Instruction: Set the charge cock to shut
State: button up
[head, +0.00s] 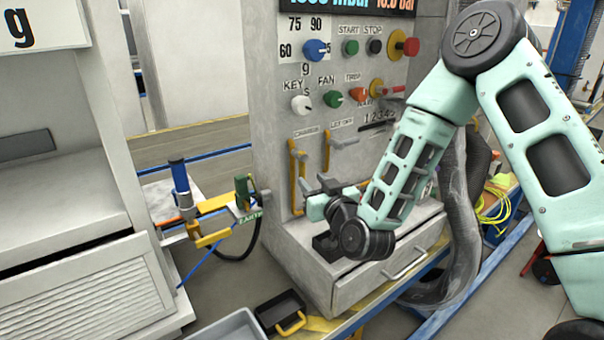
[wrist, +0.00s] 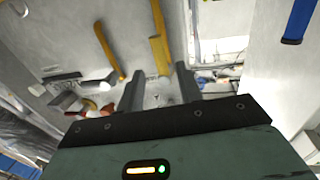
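The charge cock (head: 293,175) is on the upright panel under the CHARGE label in the head view, with long yellow parts running down. A yellow bar (wrist: 160,40), which seems to belong to it, stands ahead of the gap between my fingers in the wrist view. My gripper (head: 318,190) is just in front of the panel, close to the cock's lower part. It also shows in the wrist view (wrist: 158,92), fingers apart and nothing seen between them. I cannot tell whether a finger touches the cock, nor read its setting.
Knobs and buttons (head: 332,98) sit above. A drawer unit (head: 385,270) juts out below. A blue-topped post (head: 179,175) stands to the left.

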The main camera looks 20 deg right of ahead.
aim_at(303, 172)
jog(key=w, duration=0.4)
jog(key=w+a, duration=0.1)
jog(key=w, duration=0.2)
jog(key=shift+p, duration=0.3)
grip_shut()
